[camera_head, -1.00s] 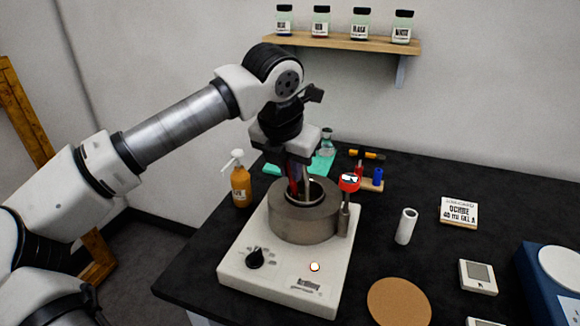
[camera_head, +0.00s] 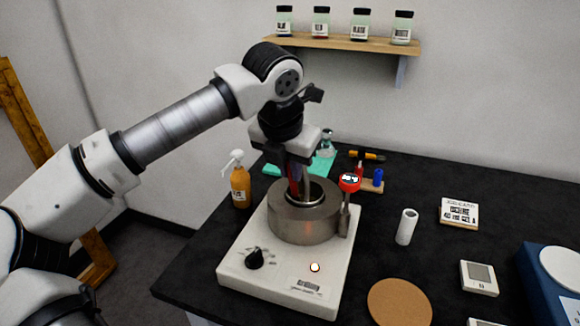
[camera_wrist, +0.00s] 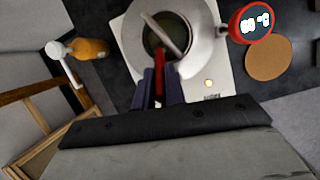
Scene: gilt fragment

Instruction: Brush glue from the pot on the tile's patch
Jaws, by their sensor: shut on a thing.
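The grey metal glue pot (camera_head: 303,222) stands on a white heating unit (camera_head: 285,287); in the wrist view the pot (camera_wrist: 203,50) is open, with dark contents inside. My gripper (camera_head: 298,188) is just above the pot's mouth. In the wrist view my gripper (camera_wrist: 160,88) is shut on the red handle of the brush (camera_wrist: 159,75). A pale, slanted shaft reaches across the pot's opening; I cannot tell whether it is part of the brush. The bristles are not clearly seen. I cannot clearly make out the tile or its patch; a teal surface (camera_head: 322,166) lies behind the pot, partly hidden.
A red-rimmed gauge (camera_head: 349,183) stands close at the pot's right. An orange pump bottle (camera_head: 240,187) is at its left. A white cylinder (camera_head: 407,227), a cork disc (camera_head: 400,303) and a labelled white block (camera_head: 459,212) lie right. Black table between them is clear.

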